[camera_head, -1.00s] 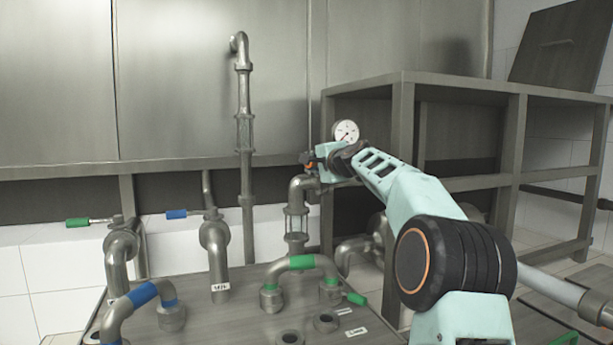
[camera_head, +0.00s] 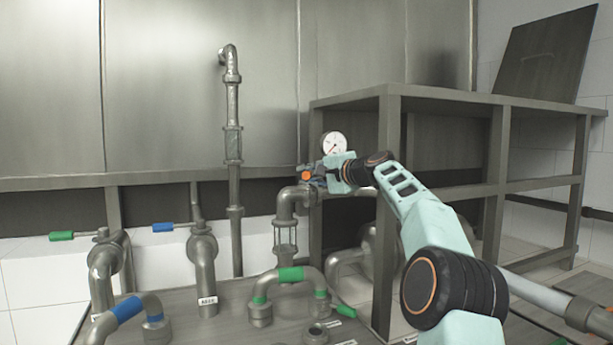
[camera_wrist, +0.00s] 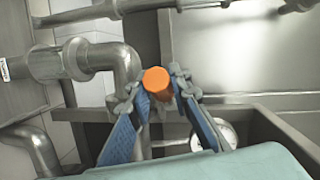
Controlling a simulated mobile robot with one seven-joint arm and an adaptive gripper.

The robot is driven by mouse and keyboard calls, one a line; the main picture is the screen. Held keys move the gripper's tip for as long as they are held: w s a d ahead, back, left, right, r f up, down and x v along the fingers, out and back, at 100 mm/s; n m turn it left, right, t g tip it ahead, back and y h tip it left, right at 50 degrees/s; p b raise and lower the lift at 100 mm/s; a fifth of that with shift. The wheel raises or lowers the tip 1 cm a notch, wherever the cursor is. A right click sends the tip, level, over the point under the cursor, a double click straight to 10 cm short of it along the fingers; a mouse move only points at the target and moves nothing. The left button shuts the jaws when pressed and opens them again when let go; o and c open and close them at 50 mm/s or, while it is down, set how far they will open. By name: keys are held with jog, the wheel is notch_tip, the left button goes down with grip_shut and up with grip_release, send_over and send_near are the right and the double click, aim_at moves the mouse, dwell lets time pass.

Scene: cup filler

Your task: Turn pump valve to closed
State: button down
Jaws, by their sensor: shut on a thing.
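The pump valve handle with an orange end (camera_wrist: 156,80) sits between the two fingers of my gripper (camera_wrist: 158,82) in the wrist view. My gripper is shut on it. In the head view the orange end (camera_head: 306,175) shows at the tip of my gripper (camera_head: 314,174), just above the bent pipe with a sight glass (camera_head: 285,236). My fingers hide most of the handle and the valve body. A round white gauge (camera_head: 334,144) stands just behind my gripper; part of it also shows in the wrist view (camera_wrist: 226,134).
A green-handled valve (camera_head: 62,236) and a blue-handled valve (camera_head: 164,227) are at the left. A green-banded pipe loop (camera_head: 291,274) stands in front below my gripper. A grey metal frame (camera_head: 388,150) rises close behind and right of my arm.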

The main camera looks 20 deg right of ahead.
jog(key=shift+a+f, duration=0.1)
jog(key=c, duration=1.7)
grip_release()
jog(key=shift+c, duration=0.2)
jog(key=shift+s, duration=0.1)
jog(key=shift+s+d+r, duration=0.25)
jog(key=shift+s+d, duration=0.2)
jog(key=shift+s, duration=0.15)
jog(key=v, duration=1)
jog(key=shift+s, duration=0.25)
jog(key=shift+a+f, duration=0.1)
